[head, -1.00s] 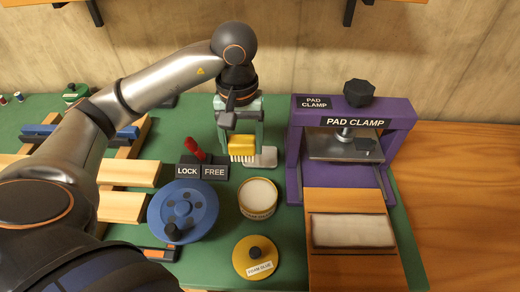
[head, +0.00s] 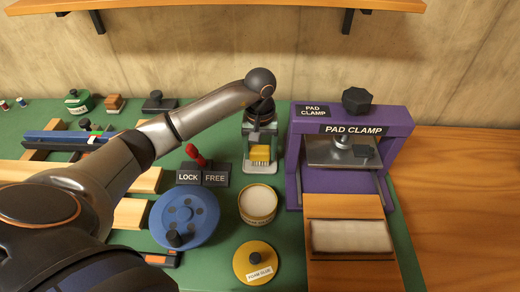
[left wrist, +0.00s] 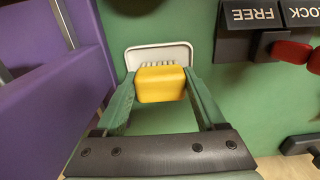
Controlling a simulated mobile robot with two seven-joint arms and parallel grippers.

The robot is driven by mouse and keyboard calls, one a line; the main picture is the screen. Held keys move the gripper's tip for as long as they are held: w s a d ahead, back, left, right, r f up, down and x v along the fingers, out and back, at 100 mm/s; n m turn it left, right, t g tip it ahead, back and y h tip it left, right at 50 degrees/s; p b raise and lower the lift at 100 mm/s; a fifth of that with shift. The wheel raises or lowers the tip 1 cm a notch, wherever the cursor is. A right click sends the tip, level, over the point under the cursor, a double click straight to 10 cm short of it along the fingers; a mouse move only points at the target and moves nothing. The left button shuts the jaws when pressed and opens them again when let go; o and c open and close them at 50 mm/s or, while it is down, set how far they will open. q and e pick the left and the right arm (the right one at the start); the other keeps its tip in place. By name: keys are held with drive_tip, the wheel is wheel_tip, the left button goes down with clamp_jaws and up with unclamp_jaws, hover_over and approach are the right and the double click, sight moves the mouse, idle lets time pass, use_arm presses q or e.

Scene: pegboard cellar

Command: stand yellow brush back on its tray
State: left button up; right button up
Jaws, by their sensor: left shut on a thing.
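The yellow brush (head: 260,153) is held between the green fingers of my left gripper (head: 260,148), bristles pointing down. In the left wrist view the yellow brush (left wrist: 161,86) sits between the two fingertips, its pale bristles facing the light grey tray (left wrist: 160,50). The tray lies on the green bench top. The brush is over it and hides part of it; in the head view the tray (head: 262,170) shows only as a pale edge around the bristles. I cannot tell whether the bristles touch it. My right gripper is not in view.
The purple pad clamp (head: 292,165) stands close to the right of the gripper. The LOCK/FREE block (head: 202,177) with its red lever is to the left. An open pot (head: 258,201), its yellow lid (head: 254,262) and a blue wheel (head: 185,217) are in front.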

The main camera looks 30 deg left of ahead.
sight(260, 150)
use_arm(q)
drive_tip(key=shift+f, duration=0.2)
drive_tip(key=o, duration=1.2)
drive_tip(key=shift+c, duration=0.2)
drive_tip(key=shift+r, duration=0.15)
wheel_tip(260, 150, up, 12)
drive_tip(key=shift+b, duration=0.3)
